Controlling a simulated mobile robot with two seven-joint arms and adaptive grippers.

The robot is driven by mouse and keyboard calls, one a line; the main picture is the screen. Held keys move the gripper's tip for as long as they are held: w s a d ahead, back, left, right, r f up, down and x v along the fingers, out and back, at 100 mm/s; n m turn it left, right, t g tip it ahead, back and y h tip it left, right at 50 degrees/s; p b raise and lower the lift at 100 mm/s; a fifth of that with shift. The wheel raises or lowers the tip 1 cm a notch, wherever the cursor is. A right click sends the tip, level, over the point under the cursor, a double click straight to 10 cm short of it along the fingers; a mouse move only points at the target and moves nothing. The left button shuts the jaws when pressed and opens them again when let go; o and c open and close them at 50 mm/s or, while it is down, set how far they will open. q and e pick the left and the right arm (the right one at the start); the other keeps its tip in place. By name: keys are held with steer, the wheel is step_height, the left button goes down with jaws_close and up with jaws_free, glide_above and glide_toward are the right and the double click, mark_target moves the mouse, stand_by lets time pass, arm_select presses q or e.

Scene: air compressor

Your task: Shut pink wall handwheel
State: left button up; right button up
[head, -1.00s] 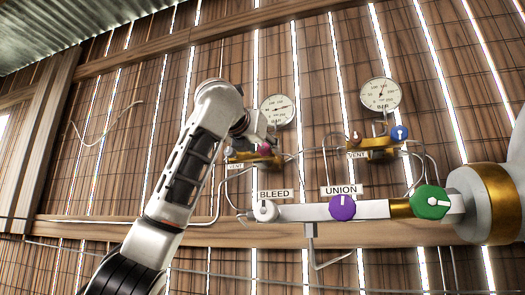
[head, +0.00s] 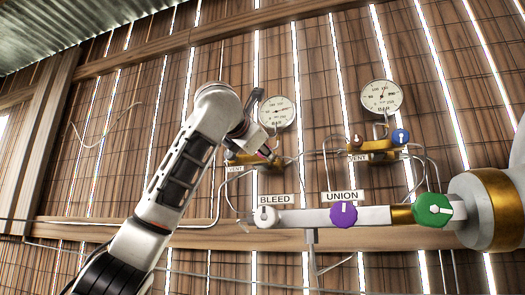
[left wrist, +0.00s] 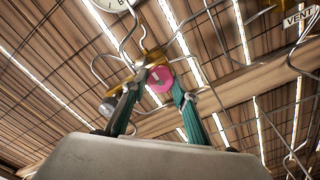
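The pink handwheel (left wrist: 159,79) shows in the left wrist view as a small round knob with a pale mark, on a brass valve block (left wrist: 152,57). My left gripper (left wrist: 157,88) has its two green fingers apart, one on each side of the pink wheel in the picture. I cannot tell whether they touch it. In the head view my left gripper (head: 264,128) is in front of the left brass block (head: 240,158) and hides most of the pink wheel. My right gripper is in neither view.
A grey knob (left wrist: 108,107) sits close beside the left finger. Gauges (head: 277,112) (head: 382,97) and thin pipes are near. Below are the white BLEED knob (head: 266,216), purple UNION knob (head: 343,214) and green knob (head: 432,209). A blue knob (head: 400,136) is on the right block.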

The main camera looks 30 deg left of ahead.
arm_select(q)
steer(key=shift+o, duration=1.1)
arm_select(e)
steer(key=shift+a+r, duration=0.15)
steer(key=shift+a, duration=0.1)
arm_select(q)
steer(key=b+v, duration=0.3)
steer(key=v, duration=0.3)
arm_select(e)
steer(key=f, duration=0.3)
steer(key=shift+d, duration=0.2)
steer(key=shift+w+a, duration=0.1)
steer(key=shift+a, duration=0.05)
